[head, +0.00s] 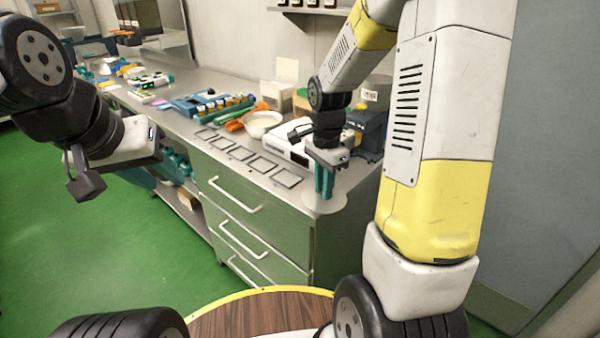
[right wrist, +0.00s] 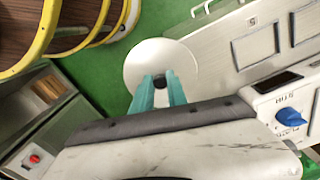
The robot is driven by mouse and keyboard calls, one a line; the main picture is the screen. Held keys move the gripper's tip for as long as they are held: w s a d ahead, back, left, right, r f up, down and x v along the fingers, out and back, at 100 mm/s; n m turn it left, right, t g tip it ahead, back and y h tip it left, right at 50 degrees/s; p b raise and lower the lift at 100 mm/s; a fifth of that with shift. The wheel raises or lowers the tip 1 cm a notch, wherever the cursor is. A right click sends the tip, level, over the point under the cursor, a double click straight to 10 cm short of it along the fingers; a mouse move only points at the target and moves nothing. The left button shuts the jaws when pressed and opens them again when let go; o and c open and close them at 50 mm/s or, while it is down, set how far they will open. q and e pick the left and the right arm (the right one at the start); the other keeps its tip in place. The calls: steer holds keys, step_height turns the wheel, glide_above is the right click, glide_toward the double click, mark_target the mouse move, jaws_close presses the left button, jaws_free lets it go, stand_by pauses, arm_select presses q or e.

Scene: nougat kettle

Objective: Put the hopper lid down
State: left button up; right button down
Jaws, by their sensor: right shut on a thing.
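The hopper lid (right wrist: 150,60) is a pale round disc with a dark knob in its middle. My right gripper (right wrist: 163,85) is shut on that knob with its teal fingers. In the head view, my right gripper (head: 323,183) points down with the lid (head: 338,201) below it, at the near right corner of the steel counter (head: 235,178). The lid looks roughly level and overlaps the counter's edge; I cannot tell whether it touches the top. My left gripper (head: 153,176) is empty at the left, in front of the counter, its teal fingers apparently apart.
A row of flat square frames (head: 262,165) lies along the counter's front edge. Behind are a white bowl (head: 262,122), a white appliance (head: 297,148) with a blue knob (right wrist: 290,117), a blue machine (head: 368,130) and a blue rack with jars (head: 215,104). Green floor lies in front.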

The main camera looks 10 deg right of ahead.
steer(key=w, duration=0.3)
steer(key=w+a, duration=0.1)
steer(key=w, duration=0.2)
steer(key=w+f, duration=0.1)
steer(key=w, duration=0.2)
steer(key=shift+w+a, duration=0.15)
steer(key=shift+a, duration=0.05)
steer(key=shift+f, duration=1.7)
steer(key=shift+f, duration=0.15)
steer(key=c, duration=1.3)
jaws_free()
